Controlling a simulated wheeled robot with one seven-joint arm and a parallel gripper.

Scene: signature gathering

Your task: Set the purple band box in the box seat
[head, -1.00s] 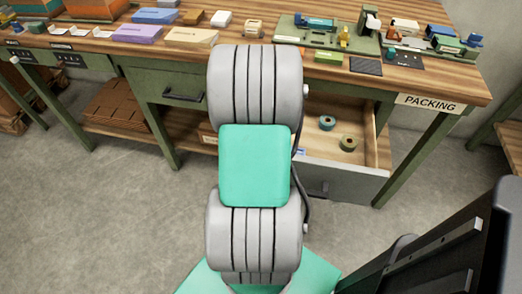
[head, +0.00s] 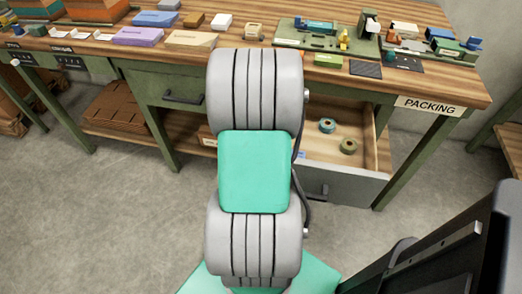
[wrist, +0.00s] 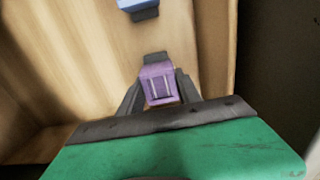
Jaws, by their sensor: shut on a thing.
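My gripper (wrist: 158,88) is shut on a small purple piece with dark lines, which looks like the purple band box (wrist: 157,83). It shows in the wrist view above pale wooden boards that look like the inside of the open drawer. In the head view my own arm hides the gripper and the held box. I cannot pick out the box seat for certain; a green fixture (head: 322,43) stands on the workbench at the back right.
The open drawer (head: 345,183) holds a teal roll (head: 327,125) and an olive roll (head: 348,146). A blue piece (wrist: 137,4) lies beyond the gripper. Flat boxes, including a lavender one (head: 137,37), lie on the workbench (head: 250,62). Wooden walls stand close beside the gripper.

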